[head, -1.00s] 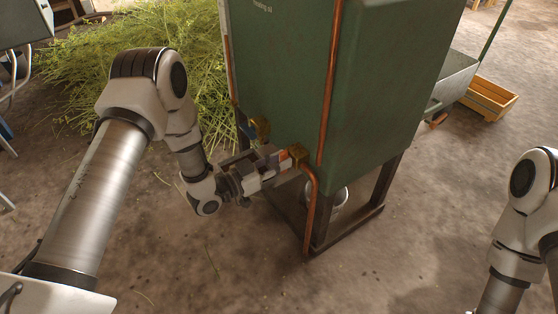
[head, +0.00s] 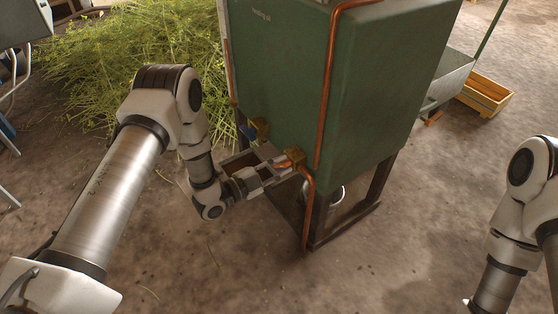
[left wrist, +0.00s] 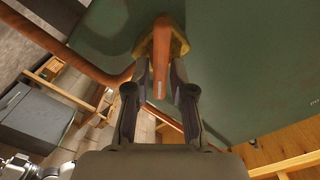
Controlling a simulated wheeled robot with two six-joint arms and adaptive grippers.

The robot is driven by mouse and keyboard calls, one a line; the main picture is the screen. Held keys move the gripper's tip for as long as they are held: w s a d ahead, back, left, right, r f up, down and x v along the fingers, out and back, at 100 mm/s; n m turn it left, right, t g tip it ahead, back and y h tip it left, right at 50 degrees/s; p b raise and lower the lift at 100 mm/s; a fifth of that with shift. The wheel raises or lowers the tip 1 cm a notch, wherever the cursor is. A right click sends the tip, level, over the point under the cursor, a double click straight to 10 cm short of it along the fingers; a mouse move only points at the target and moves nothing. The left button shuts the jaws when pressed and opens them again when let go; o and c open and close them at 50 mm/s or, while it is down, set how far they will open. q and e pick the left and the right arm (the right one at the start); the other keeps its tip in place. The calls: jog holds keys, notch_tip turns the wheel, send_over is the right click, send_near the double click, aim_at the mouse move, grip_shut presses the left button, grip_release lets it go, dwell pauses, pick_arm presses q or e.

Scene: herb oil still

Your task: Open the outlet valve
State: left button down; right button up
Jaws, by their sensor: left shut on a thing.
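The outlet valve has a brass body (head: 294,156) on the copper pipe low on the corner of the green tank (head: 370,100). Its orange lever (head: 283,165) points toward my left gripper (head: 274,175). In the left wrist view the lever (left wrist: 161,62) runs from the brass body (left wrist: 178,42) down between the two dark fingers (left wrist: 160,92) of that gripper, which is shut on it. The lever's near end lies between the fingers. My right arm stands at the right edge of the head view, with its gripper out of view.
A copper pipe (head: 308,215) drops beside the dark stand. Cut herbs (head: 140,50) lie behind my left arm. A wooden crate (head: 486,95) stands far right. The front floor is clear.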

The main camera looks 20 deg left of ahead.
pick_arm(q)
jog(key=shift+s+d+f+m+p, duration=0.1)
jog(key=shift+f+m+p, duration=0.1)
jog(key=shift+m+p, duration=1.55)
jog(key=shift+d+f+m+p, duration=0.15)
jog(key=shift+m+p, duration=0.5)
jog(key=shift+m, duration=2.2)
jog(key=shift+a+f, duration=0.1)
jog(key=c, duration=1.2)
grip_release()
jog(key=v, duration=1.2)
